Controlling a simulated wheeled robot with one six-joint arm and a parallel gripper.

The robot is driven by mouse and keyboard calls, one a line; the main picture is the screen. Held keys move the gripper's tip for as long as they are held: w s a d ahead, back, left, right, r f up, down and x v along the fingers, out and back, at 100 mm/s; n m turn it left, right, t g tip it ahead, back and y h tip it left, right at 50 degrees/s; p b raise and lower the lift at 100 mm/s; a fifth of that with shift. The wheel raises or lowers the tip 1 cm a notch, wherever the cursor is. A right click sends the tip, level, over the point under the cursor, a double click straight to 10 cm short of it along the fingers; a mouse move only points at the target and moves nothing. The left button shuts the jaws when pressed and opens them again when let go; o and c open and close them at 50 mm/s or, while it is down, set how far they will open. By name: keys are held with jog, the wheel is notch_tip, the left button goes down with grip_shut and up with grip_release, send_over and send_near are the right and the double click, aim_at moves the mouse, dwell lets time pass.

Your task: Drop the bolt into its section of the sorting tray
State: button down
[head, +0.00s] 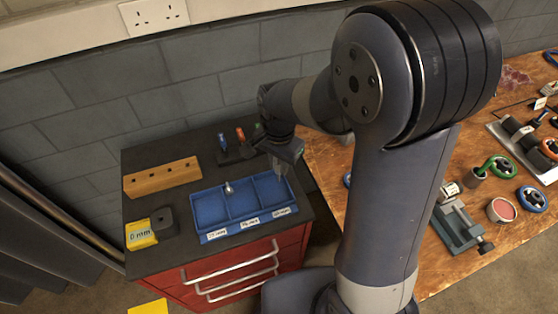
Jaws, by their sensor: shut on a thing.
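The blue sorting tray (213,237) lies on the dark cabinet top. It has three sections side by side, each with a white label at the front; the print is too small to read surely. A small shiny metal piece (229,188) shows at the back of the tray, near the divider between the left and middle sections. My gripper (282,172) points down over the back of the right section. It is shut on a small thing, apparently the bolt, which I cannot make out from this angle. Part of the right section is hidden behind the gripper.
A wooden block with holes (162,178) stands behind the tray at left. A yellow box (140,235) and a dark block (165,221) are at the left front. Screwdriver-like tools (223,143) stand behind. The cluttered wooden bench (325,170) is at right.

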aim_at(279, 168)
jog(key=c, duration=1.3)
grip_release()
jog(key=shift+o, duration=0.2)
jog(key=shift+r, duration=0.1)
notch_tip(279, 168, up, 11)
notch_tip(279, 168, down, 10)
jog(key=shift+f, duration=0.25)
jog(key=shift+p, duration=0.45)
jog(key=shift+r+p, duration=1.55)
jog(key=shift+r, duration=0.65)
jog(key=shift+f, duration=0.1)
